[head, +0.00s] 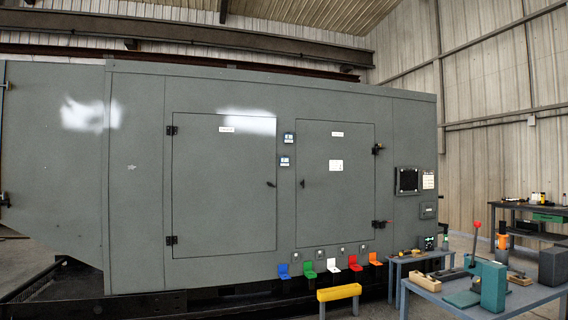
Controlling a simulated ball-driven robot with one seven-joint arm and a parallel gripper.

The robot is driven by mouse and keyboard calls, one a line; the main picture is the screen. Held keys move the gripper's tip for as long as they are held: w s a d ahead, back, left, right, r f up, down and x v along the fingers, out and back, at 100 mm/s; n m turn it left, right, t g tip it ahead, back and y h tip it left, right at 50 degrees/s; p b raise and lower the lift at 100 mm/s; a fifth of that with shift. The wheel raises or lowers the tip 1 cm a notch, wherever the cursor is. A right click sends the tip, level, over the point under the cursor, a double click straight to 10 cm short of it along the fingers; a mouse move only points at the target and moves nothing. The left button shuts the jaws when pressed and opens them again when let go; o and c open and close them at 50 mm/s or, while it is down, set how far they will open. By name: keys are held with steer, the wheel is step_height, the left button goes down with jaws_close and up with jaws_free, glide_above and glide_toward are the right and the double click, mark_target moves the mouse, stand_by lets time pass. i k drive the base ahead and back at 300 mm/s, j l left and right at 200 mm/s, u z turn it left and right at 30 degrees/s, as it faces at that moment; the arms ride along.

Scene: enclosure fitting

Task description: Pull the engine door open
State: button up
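A large grey enclosure (140,180) fills the middle of the head view. Its front has two flat doors, and both look shut flush with the panel. The left door (222,190) is wider, with dark hinges on its left edge and a small dark handle (271,184) near its right edge. The right door (345,215) has hinges on its right edge and a small dark handle (305,183) near its left edge. Each door has a small label near the top, too small to read, so I cannot tell which is the engine door. My gripper is not in view.
Coloured brackets (333,266) line the enclosure's lower edge. A yellow trough (339,293) stands below them. A workbench (440,295) with tools and a red-knobbed lever is at the front right; another bench (530,222) stands behind it. Two small signs (287,150) sit between the doors.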

mark_target(224, 204)
steer(key=u, duration=0.2)
steer(key=i, duration=5.15)
